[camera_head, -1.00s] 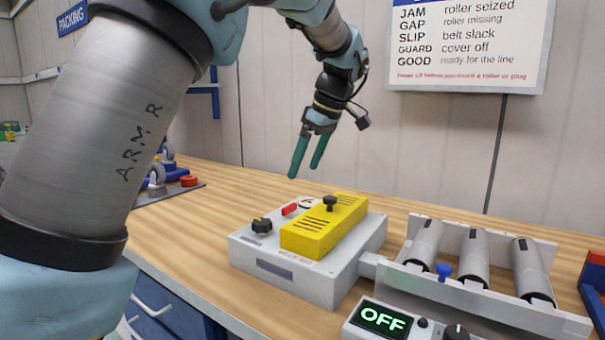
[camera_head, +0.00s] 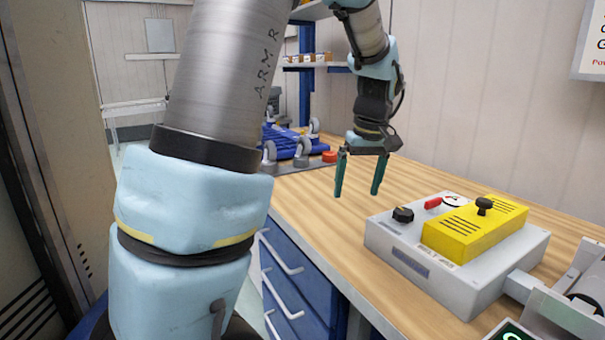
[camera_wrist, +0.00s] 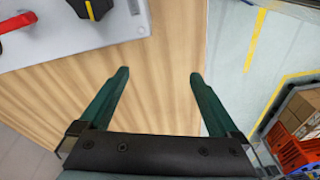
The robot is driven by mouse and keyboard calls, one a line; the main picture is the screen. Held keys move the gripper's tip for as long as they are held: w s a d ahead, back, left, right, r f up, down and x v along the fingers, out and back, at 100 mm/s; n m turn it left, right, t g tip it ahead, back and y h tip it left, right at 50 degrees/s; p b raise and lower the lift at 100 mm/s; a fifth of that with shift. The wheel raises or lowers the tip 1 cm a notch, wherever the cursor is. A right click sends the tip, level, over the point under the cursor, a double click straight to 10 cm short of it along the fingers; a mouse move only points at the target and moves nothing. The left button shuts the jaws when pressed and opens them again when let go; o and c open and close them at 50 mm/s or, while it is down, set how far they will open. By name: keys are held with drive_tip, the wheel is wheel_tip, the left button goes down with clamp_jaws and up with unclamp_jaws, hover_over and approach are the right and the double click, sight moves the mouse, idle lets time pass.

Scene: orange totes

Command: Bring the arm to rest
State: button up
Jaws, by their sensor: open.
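My gripper (camera_head: 358,176) hangs from my arm over the wooden workbench (camera_head: 312,210), left of the grey control box (camera_head: 430,282). Its two green fingers point down, are spread apart and hold nothing. In the wrist view my gripper (camera_wrist: 158,90) is also open, with bare wood between and beside its fingers. The near edge of the bench runs close to the right finger there. A corner of the control box (camera_wrist: 80,35) shows at the top left of that view.
The box carries a yellow cover (camera_head: 470,232), a black knob (camera_head: 403,214) and a red handle (camera_head: 432,203). A roller unit stands at the right. Blue parts with casters (camera_head: 297,146) lie behind my gripper. An orange crate (camera_wrist: 296,147) shows in the wrist view.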

drive_tip(key=s+a+f+m, duration=0.1)
drive_tip(key=s+a+f, duration=0.1)
drive_tip(key=a, duration=0.4)
drive_tip(key=s+a+f+m+p, duration=0.1)
drive_tip(key=s+a+f, duration=0.1)
drive_tip(key=s+a, duration=0.3)
drive_tip(key=s+a+f+m+h+p, duration=0.1)
drive_tip(key=s+a, duration=0.3)
drive_tip(key=a, duration=0.4)
drive_tip(key=shift+s+a+f+m, duration=0.15)
drive_tip(key=shift+f+m, duration=0.25)
drive_tip(key=shift+f, duration=0.35)
